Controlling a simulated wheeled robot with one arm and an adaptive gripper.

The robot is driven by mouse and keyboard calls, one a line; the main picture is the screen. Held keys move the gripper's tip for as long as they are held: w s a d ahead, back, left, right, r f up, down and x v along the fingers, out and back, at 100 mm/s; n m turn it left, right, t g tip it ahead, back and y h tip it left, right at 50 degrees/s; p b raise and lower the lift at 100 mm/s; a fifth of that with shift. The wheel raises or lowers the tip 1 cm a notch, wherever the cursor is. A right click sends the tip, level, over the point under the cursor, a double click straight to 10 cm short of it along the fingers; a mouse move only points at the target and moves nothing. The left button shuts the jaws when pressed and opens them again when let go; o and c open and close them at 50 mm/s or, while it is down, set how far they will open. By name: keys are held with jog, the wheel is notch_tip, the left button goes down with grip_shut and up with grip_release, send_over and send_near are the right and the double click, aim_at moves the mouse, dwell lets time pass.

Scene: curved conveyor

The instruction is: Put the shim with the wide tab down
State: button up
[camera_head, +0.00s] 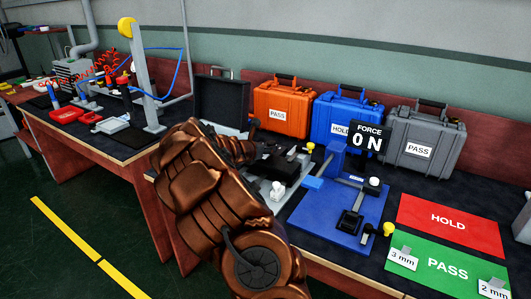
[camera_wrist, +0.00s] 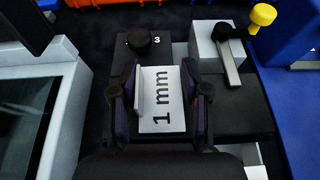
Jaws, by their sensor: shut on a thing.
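My gripper (camera_wrist: 160,98) is shut on a white shim marked "1 mm" (camera_wrist: 168,118), which lies between the two dark fingers in the wrist view. An upright white tab shows at its left side. A 3 mm shim (camera_head: 402,259) and a 2 mm shim (camera_head: 494,289) stand on the green PASS mat (camera_head: 447,266).
A red HOLD mat (camera_head: 450,222) lies behind the green one. A blue force gauge stand (camera_head: 325,215) is right of the fixture. Orange (camera_head: 282,106), blue (camera_head: 345,115) and grey (camera_head: 420,141) cases line the back. A grey block with a lever (camera_wrist: 218,50) is near my gripper.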

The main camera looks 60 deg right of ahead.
jog(key=shift+f, duration=0.75)
jog(key=shift+f, duration=0.15)
jog(key=o, duration=1.1)
jog(key=shift+r, duration=0.25)
jog(key=v, duration=1.2)
jog(key=shift+f, duration=0.2)
jog(key=shift+s, duration=0.1)
